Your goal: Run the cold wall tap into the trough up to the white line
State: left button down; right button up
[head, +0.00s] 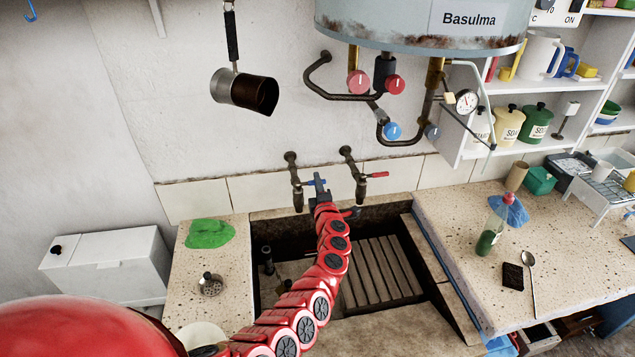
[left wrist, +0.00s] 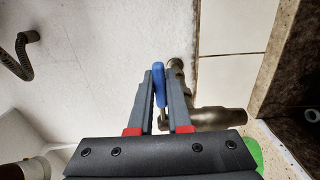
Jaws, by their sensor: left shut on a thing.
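The cold wall tap (head: 298,197) is a dark metal tap with a blue lever, on the wall above the trough's left part; its metal body shows in the left wrist view (left wrist: 215,118). My left gripper (head: 320,190) is shut on the blue lever (left wrist: 158,82), which sits between its grey fingers. I see no stream under the spout. The stone trough (head: 400,213) is dark inside, with a slatted board (head: 378,270) at its right. My red arm hides part of the trough. I cannot make out a white line or a water level. My right gripper is not in view.
A red-levered tap (head: 376,175) is close on the right. A rusty boiler (head: 420,25) with pipes and knobs hangs above. A pan (head: 243,92) hangs at upper left. A green cloth (head: 209,233) and a plug (head: 210,284) lie on the left counter.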

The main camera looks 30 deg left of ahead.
pick_arm(q)
jog(key=shift+r, duration=0.25)
jog(key=shift+h, duration=0.3)
jog(key=shift+s+d+f+m+t+h+b, duration=0.15)
jog(key=shift+s+m+t+h+b, duration=0.5)
jog(key=shift+m+h+b, duration=1.45)
jog(key=shift+s+d+m+t+h+b, duration=0.2)
jog(key=shift+s+m+h+b, duration=1.1)
jog(key=shift+h+b, duration=1.45)
jog(key=shift+s+d+f+m+t+h+b, duration=0.1)
jog(key=shift+s+m+t+h+b, duration=0.45)
jog(key=shift+m+h+b, duration=1.85)
jog(key=shift+s+n+h+p, duration=0.15)
jog(key=shift+n+h+p, duration=0.2)
jog(key=shift+n, duration=0.15)
jog(key=shift+r, duration=0.1)
jog(key=c, duration=0.9)
grip_release()
jog(key=shift+o, duration=0.2)
